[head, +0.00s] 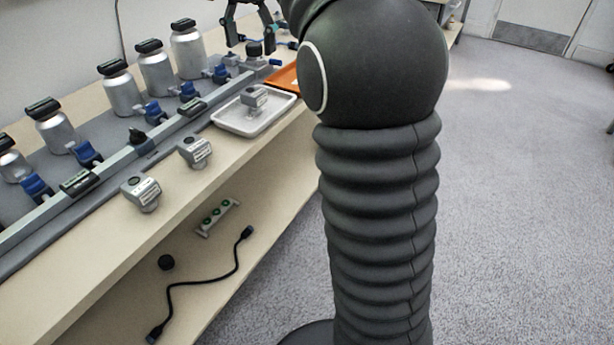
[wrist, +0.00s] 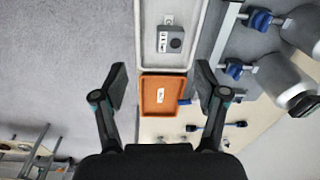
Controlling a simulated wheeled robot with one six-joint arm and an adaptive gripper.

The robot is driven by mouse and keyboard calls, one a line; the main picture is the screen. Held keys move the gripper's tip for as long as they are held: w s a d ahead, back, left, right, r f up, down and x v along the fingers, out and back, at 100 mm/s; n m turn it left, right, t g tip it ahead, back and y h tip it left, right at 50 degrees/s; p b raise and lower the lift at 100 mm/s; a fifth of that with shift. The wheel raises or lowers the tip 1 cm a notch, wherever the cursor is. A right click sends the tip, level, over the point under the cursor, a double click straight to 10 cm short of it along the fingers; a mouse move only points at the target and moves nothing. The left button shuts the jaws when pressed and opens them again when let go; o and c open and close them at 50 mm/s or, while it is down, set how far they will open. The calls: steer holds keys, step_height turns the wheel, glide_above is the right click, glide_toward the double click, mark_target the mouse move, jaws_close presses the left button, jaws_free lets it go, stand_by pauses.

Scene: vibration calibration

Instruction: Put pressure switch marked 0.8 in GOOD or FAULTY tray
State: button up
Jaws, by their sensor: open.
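Two grey pressure switches with white labels stand on the bench near its front edge, one nearer (head: 141,192) and one farther (head: 195,151). A third grey switch (head: 254,97) sits in the white tray (head: 222,122); it also shows in the wrist view (wrist: 175,40). The markings are too small to read, so I cannot tell which is 0.8. The orange tray (head: 285,79) is beyond the white one; in the wrist view (wrist: 147,107) it holds only a white label. My gripper (wrist: 163,86) is open and empty, its fingers either side of the orange tray in that view.
Several silver canisters (head: 122,93) with black caps and blue valves (head: 155,113) line the bench behind a grey rail (head: 110,178). Carpet lies open at right.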

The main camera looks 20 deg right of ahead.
steer(key=s+f+n+t, duration=0.2)
steer(key=s+f+n, duration=0.2)
steer(key=s+f, duration=0.5)
steer(key=s+f+n+t, duration=0.3)
steer(key=s+f, duration=0.7)
steer(key=s, duration=0.8)
steer(key=n, duration=0.2)
steer(key=shift+s+n, duration=0.2)
steer(key=shift+n, duration=0.1)
